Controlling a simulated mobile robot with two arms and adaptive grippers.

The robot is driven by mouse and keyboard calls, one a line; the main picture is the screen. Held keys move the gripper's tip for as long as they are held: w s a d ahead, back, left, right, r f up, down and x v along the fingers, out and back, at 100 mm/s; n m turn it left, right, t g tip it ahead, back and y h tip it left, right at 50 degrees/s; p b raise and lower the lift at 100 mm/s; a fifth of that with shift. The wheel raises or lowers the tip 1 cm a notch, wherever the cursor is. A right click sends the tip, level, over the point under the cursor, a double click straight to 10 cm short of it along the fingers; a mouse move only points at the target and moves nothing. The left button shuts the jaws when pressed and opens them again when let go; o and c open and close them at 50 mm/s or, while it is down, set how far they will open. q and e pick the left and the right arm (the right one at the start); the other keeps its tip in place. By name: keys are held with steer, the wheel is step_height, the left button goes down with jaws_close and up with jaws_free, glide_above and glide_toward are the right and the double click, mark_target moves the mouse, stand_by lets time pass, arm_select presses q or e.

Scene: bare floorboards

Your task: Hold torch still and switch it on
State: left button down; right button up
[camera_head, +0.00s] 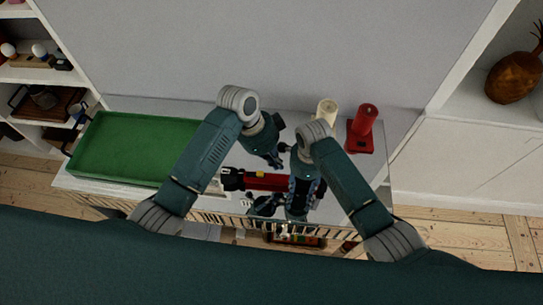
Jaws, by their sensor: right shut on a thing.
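The torch (262,182) lies roughly level, with a red body, a black head at its left end and a small yellow switch (260,174) on the side facing up. My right gripper (304,188) is shut on the torch's right part and hides much of that end. My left gripper (276,161) is just above and right of the switch, close to the torch. I cannot tell whether its fingers touch the torch or how far apart they are.
A green tray (130,148) fills the left of the white table. A cream cylinder (327,108) and a red cylinder on a square red base (360,140) stand at the back right. Shelves flank the table, and a grey wall rises behind it.

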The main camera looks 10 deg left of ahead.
mark_target(260, 172)
arm_select(q)
steer(key=x, duration=0.5)
steer(key=shift+a+f, duration=0.1)
steer(key=shift+a, duration=0.1)
steer(key=shift+s+a, duration=0.1)
steer(key=shift+a, duration=1.7)
steer(key=shift+a, duration=1.8)
steer(key=shift+d, duration=0.1)
